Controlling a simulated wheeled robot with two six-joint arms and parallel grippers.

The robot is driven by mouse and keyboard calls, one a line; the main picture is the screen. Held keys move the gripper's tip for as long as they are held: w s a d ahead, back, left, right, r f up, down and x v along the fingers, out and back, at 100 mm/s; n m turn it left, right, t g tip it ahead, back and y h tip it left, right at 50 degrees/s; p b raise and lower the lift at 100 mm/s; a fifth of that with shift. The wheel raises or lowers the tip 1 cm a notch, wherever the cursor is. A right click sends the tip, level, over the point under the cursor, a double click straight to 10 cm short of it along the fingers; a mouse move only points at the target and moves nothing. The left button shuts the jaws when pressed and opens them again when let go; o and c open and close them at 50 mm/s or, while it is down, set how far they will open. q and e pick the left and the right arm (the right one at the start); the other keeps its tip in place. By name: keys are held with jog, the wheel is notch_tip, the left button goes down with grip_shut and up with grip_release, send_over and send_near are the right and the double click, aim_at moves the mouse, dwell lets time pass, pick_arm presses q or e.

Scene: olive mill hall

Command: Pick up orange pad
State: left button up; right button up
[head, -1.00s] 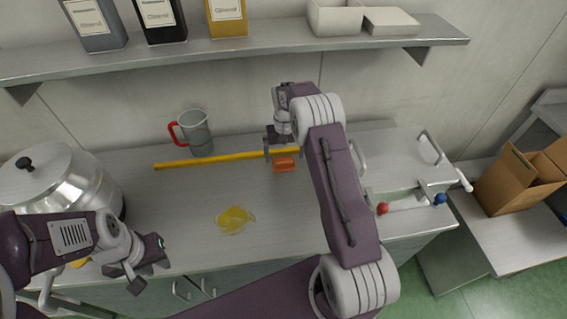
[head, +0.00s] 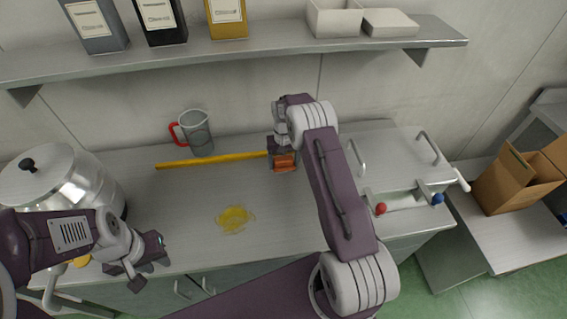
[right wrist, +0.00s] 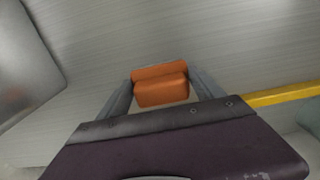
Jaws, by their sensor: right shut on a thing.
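The orange pad (head: 286,163) is at the back middle of the metal counter, between the fingers of my right gripper (head: 284,160). In the right wrist view the pad (right wrist: 160,86) fills the gap between the two fingers of the right gripper (right wrist: 160,90), which are shut on it. Whether the pad touches the counter is hard to tell. My left gripper (head: 140,277) is empty above the counter's front edge at the left; its finger gap is too small to judge.
A yellow spill (head: 235,219) is on the bare counter. A steel pot (head: 62,190) stands left, a lidded steel unit (head: 395,160) right, and a shelf (head: 270,45) hangs above.

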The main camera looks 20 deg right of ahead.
aim_at(284, 160)
notch_tip(284, 160, up, 10)
jog(key=shift+f+b, duration=0.1)
jog(key=shift+b, duration=0.45)
